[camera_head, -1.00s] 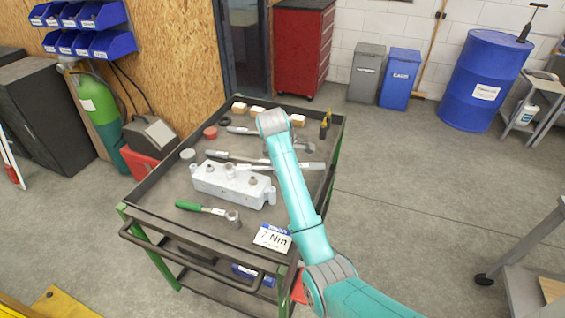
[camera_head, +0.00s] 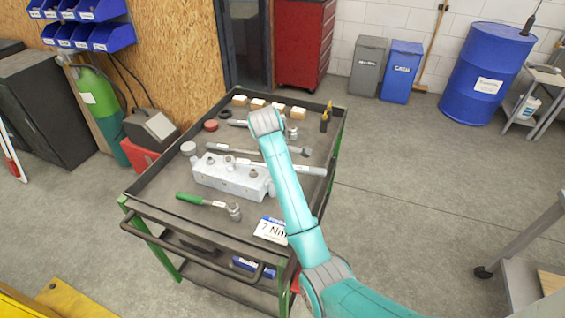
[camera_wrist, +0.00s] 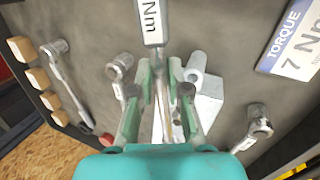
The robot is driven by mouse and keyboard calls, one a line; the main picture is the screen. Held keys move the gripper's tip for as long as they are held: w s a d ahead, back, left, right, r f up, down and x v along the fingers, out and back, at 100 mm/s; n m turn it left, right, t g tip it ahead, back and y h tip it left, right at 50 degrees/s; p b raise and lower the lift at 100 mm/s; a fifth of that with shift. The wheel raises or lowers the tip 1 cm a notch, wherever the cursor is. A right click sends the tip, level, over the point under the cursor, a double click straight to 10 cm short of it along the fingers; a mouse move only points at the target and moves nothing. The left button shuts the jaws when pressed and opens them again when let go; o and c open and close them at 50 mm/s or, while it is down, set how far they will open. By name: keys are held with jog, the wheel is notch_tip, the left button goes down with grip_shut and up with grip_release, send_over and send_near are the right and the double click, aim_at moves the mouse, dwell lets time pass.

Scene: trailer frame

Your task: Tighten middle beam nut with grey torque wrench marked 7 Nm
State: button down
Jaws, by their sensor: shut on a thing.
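The pale grey beam block (camera_head: 215,180) lies on the trolley with several round bosses on top; its middle one (camera_head: 228,164) stands near the grey torque wrench. In the wrist view the block (camera_wrist: 210,108) is partly hidden behind my gripper. The grey torque wrench (camera_head: 312,170) runs behind my arm across the far side of the block. Its labelled handle (camera_wrist: 152,22) shows "Nm"; the number is cut off. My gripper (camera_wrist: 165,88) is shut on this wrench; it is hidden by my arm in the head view. The wrench's working end is not clearly visible.
A "7 Nm" torque sign (camera_head: 271,229) lies at the trolley's near right. A green-handled wrench (camera_head: 205,202) lies in front of the block. Other wrenches (camera_head: 225,149), wooden blocks (camera_head: 257,104) and a red-lidded tin (camera_head: 211,126) lie behind. The trolley has a raised rim (camera_head: 165,170).

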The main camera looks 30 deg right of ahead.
jog(key=shift+s+a+f, duration=0.1)
jog(key=shift+s+a, duration=0.05)
jog(key=shift+a, duration=0.05)
jog(key=shift+s+a+m+g, duration=0.3)
jog(key=shift+s+a+m, duration=0.55)
jog(key=shift+a, duration=0.25)
jog(key=shift+w, duration=0.1)
jog(key=shift+w+d+r+n+t+y, duration=0.1)
jog(key=shift+w+d+n+t+y, duration=0.25)
jog(key=shift+w+d+n, duration=1.4)
jog(key=shift+w+d+r+n+t+y, duration=0.1)
jog(key=shift+w+d+n+t+y, duration=0.25)
jog(key=shift+w+d+n, duration=1.4)
jog(key=shift+w+d+n+t+y, duration=0.2)
jog(key=shift+w+d+n+t, duration=0.3)
jog(key=shift+w+n, duration=1.35)
jog(key=w+n+y, duration=0.1)
jog(key=w, duration=0.5)
jog(key=shift+n, duration=0.3)
